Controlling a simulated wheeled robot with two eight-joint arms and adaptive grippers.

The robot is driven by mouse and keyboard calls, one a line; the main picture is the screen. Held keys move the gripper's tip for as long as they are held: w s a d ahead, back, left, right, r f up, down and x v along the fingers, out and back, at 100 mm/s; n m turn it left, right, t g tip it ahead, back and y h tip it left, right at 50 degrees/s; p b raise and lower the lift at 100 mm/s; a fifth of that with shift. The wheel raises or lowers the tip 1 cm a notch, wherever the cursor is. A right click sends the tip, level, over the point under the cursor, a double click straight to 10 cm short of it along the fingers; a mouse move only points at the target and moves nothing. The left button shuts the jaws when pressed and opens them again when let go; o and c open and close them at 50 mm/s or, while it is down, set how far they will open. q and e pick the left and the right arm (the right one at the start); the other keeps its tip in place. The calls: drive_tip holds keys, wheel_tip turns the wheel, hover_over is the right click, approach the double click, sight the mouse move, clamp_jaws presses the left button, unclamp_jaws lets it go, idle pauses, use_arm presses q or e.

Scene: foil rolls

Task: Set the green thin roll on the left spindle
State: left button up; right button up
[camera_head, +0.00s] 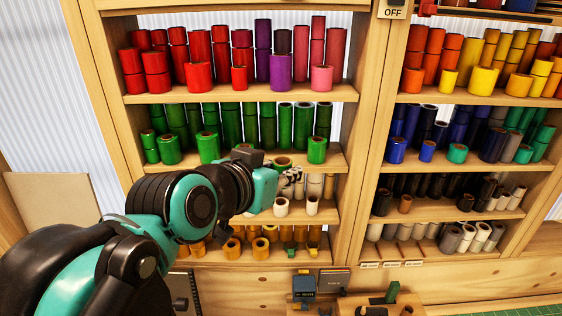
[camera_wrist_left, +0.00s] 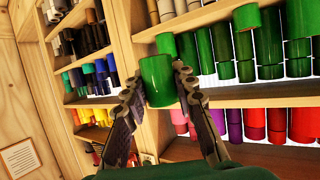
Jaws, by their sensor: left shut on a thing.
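My left gripper (camera_wrist_left: 160,84) is shut on a green roll (camera_wrist_left: 158,78), with one finger on each side of it, in front of the shelves. Other green rolls (camera_head: 317,150) stand on that shelf, some wide and some thin. Whether the held roll touches the shelf board is unclear. I cannot make out the left spindle. My right gripper is not in view.
Red and purple rolls (camera_head: 281,72) stand on the shelf above, white and tan rolls (camera_head: 281,207) below. Wooden uprights (camera_head: 371,110) divide the shelves. A blue device (camera_head: 303,284), a grey box (camera_head: 334,280) and a small green item (camera_head: 392,292) are at the bottom.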

use_arm(q)
drive_tip(key=w+d+f+h+b, duration=0.1)
drive_tip(key=w+d+f+b, duration=0.15)
drive_tip(key=f, duration=0.25)
drive_tip(key=w+d+f+b, duration=0.2)
drive_tip(key=w+d+f, duration=0.15)
drive_tip(key=f, duration=0.25)
drive_tip(key=m+g+h+b, duration=0.3)
drive_tip(key=m+b, duration=0.1)
drive_tip(key=b, duration=0.9)
hover_over(364, 309)
drive_tip(key=f, duration=3.5)
drive_tip(key=shift+w+f, duration=0.25)
drive_tip(key=shift+f, duration=0.05)
drive_tip(key=shift+s+d+f, duration=0.1)
drive_tip(key=shift+s+f, duration=0.1)
drive_tip(key=shift+f, duration=0.35)
drive_tip(key=shift+f+b, duration=1.1)
drive_tip(key=shift+f, duration=0.4)
drive_tip(key=shift+w+f+b, duration=0.1)
drive_tip(key=shift+f+b, duration=0.35)
drive_tip(key=shift+f, duration=0.05)
drive_tip(key=shift+f+b, duration=1.25)
drive_tip(key=shift+f, duration=0.2)
